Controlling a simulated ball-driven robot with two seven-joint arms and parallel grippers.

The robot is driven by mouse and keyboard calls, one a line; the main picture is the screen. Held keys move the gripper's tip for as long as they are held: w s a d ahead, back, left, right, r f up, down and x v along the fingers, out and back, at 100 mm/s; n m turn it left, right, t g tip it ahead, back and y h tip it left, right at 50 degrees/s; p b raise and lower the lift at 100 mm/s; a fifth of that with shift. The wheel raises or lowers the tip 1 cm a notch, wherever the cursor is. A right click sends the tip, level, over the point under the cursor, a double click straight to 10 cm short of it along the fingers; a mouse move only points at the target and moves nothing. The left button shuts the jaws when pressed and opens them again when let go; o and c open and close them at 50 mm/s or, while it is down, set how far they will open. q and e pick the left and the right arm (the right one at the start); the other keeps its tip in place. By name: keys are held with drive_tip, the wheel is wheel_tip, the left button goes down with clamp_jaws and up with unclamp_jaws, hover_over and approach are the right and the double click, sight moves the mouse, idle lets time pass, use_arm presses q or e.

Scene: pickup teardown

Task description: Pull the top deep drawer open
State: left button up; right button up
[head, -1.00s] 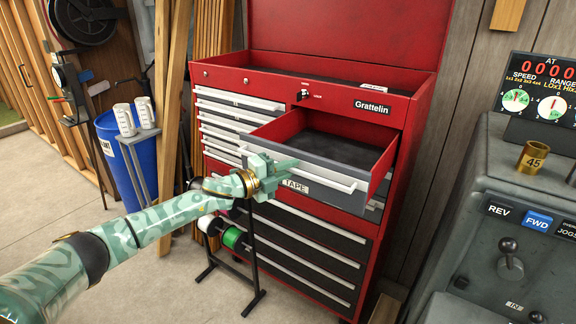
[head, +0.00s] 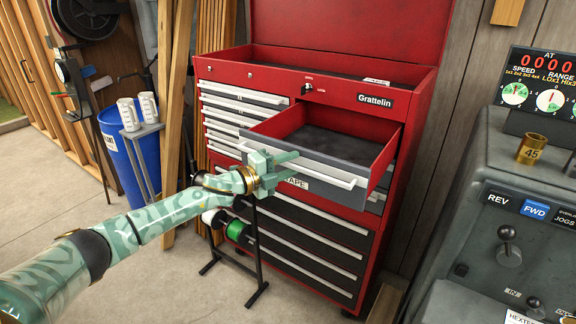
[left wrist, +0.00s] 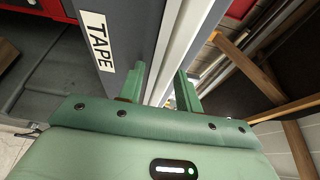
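The red tool chest (head: 402,150) has its top deep drawer (head: 355,157) standing well open, with its dark bottom and red sides showing. The drawer has a grey front, a long silver handle (head: 320,173) and a TAPE label. My left gripper (head: 283,157) is at the left part of that handle. In the left wrist view the handle (left wrist: 184,42) runs between the two green fingers of my left gripper (left wrist: 160,85), one finger on each side, and they look closed on it. The TAPE label (left wrist: 97,40) shows beside them. My right gripper is in neither view.
Shallow drawers (head: 240,97) at the left and dark lower drawers (head: 310,240) are shut. A black stand with spools (head: 237,231) stands in front. A grey machine (head: 490,200) is at the right, a blue bin (head: 120,150) at the left.

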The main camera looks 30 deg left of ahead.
use_arm(q)
drive_tip(key=shift+s, duration=0.1)
drive_tip(key=b+v, duration=0.1)
drive_tip(key=v, duration=1.5)
drive_tip(key=shift+a+b, duration=0.15)
drive_tip(key=shift+b, duration=0.25)
